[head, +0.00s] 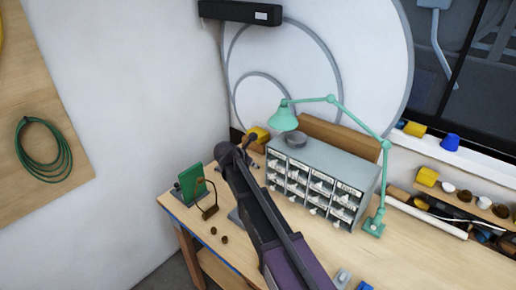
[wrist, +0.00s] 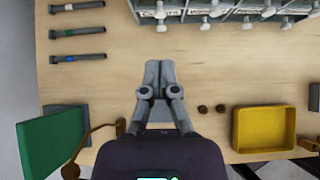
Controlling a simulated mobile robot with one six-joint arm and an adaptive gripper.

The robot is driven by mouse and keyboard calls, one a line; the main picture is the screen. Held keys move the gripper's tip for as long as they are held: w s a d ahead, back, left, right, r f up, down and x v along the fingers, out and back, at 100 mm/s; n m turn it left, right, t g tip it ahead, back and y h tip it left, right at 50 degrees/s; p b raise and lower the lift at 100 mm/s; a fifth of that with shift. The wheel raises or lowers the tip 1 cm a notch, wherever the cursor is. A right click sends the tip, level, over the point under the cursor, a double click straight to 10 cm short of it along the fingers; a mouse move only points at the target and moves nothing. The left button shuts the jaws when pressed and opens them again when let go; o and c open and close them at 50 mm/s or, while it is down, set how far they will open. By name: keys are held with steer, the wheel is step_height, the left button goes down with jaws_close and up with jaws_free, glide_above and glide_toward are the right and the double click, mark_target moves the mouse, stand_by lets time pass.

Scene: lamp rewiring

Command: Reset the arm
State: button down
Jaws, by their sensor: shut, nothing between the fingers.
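My gripper (wrist: 159,66) shows in the wrist view with its two grey fingers together and nothing between them. It is over the wooden workbench (wrist: 108,92), between the green block and two small brown knobs (wrist: 212,108). In the head view my dark arm reaches up from the bottom and hides most of the gripper. The teal desk lamp (head: 284,117) stands behind and to the right, its shade over the grey drawer cabinet (head: 336,163).
Several dark tools (wrist: 77,32) lie at upper left. A yellow tray (wrist: 237,128) is at right. The cabinet bounds the far side.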

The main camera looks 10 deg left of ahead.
steer(key=s+d+f+m+g+b, duration=0.2)
steer(key=s+d+f+m, duration=0.15)
steer(key=d+m, duration=0.2)
steer(key=s+d+f+m+g+y+b, duration=0.1)
steer(key=s+d+f+m+b, duration=0.2)
steer(key=d, duration=0.4)
steer(key=s+d+f+m+g+b, duration=0.1)
steer(key=s+d+f+m+g, duration=0.15)
steer(key=s+d+m, duration=0.3)
steer(key=s+d+f+m+g+y+b, duration=0.2)
steer(key=s+d+f+m+y+b, duration=0.2)
steer(key=m, duration=1.1)
steer(key=s+d+f+b, duration=0.1)
steer(key=s+d+f, duration=0.2)
steer(key=s+d, duration=0.3)
steer(key=shift+s+f, duration=0.15)
steer(key=shift+s, duration=1.2)
